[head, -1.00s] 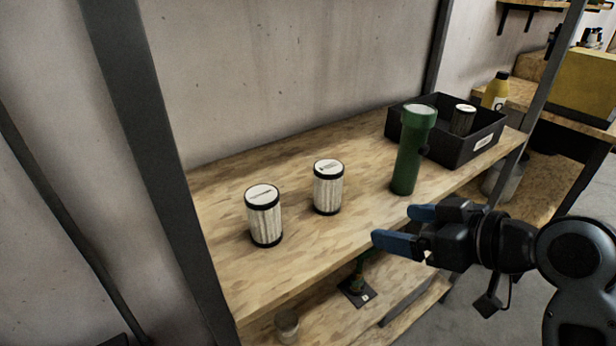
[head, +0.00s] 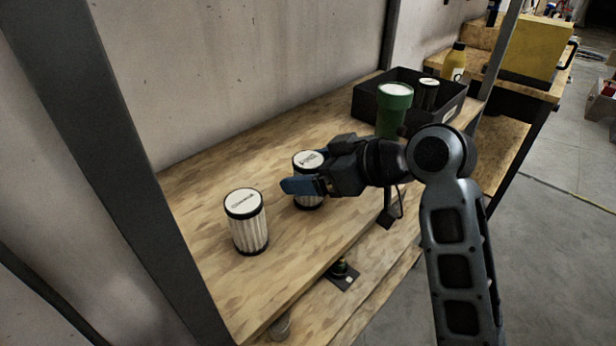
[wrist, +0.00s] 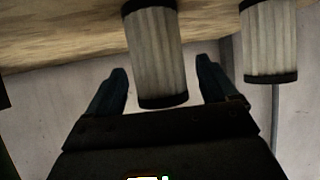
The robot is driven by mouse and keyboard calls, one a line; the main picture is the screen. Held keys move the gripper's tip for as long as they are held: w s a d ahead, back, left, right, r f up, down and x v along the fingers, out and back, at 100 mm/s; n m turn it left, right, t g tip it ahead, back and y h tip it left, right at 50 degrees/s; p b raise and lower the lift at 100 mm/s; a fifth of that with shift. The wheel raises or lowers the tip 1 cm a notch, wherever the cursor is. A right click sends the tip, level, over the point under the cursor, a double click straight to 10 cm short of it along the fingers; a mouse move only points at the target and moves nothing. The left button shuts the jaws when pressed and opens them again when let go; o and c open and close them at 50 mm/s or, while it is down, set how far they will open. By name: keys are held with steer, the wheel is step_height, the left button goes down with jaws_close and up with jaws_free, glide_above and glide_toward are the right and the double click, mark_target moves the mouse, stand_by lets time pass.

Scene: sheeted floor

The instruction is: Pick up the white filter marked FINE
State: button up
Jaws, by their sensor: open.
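Two white pleated filters with black end rings stand upright on the wooden shelf. One filter (head: 246,232) is at the near left; the other filter (head: 309,161) is further right, partly hidden by my gripper (head: 304,180). Both have printed lids, but the print is too small to read, so I cannot tell which is marked FINE. My gripper is open with blue fingers at the right filter. In the wrist view, this filter (wrist: 156,58) stands between the fingers, with gaps showing on both sides; the left filter (wrist: 269,42) is outside them.
A green cylinder with a pale top (head: 392,112) stands behind my arm. A black bin (head: 366,102) holding a dark canister (head: 429,92) is at the shelf's far end. Dark metal posts frame the shelf. The wood (head: 190,200) left of the filters is clear.

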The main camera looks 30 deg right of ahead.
steer(key=shift+w+a+f, duration=0.2)
steer(key=shift+w+f, duration=0.05)
steer(key=c, duration=1.1)
